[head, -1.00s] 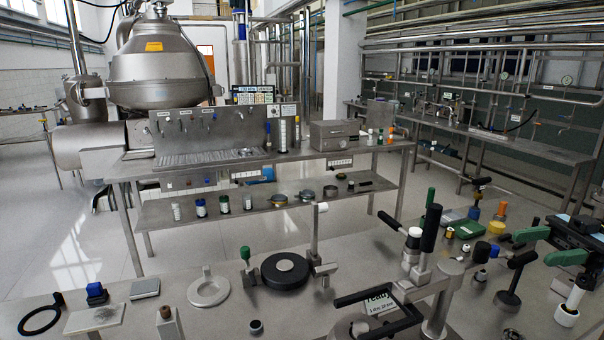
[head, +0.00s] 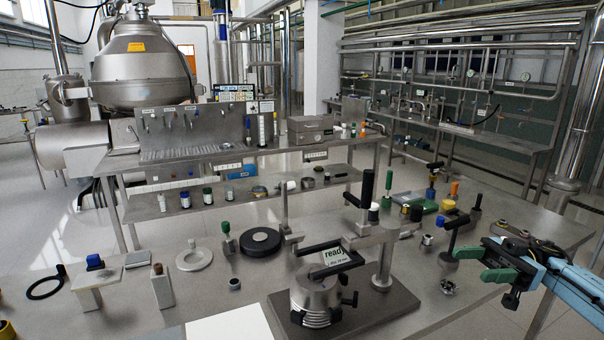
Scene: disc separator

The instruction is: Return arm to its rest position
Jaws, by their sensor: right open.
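A metal stand on a dark base plate (head: 385,312) is at the front centre of the bench in the head view. Its upright post (head: 382,265) carries a horizontal metal arm (head: 372,238) with a tall black handle (head: 367,188). A black bent bar (head: 340,266) reaches left from there, above a round stack of metal discs (head: 315,295); I cannot tell if they touch. A small sign reading "ready" (head: 334,255) stands behind the bar. My right gripper (head: 492,262), with green fingers, is open and empty to the right of the stand, apart from it. My left gripper is out of view.
A black-handled tool (head: 455,240) stands between the stand and my right gripper. Several small bottles and knobs crowd the bench behind. A white sheet (head: 230,325) lies at the front.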

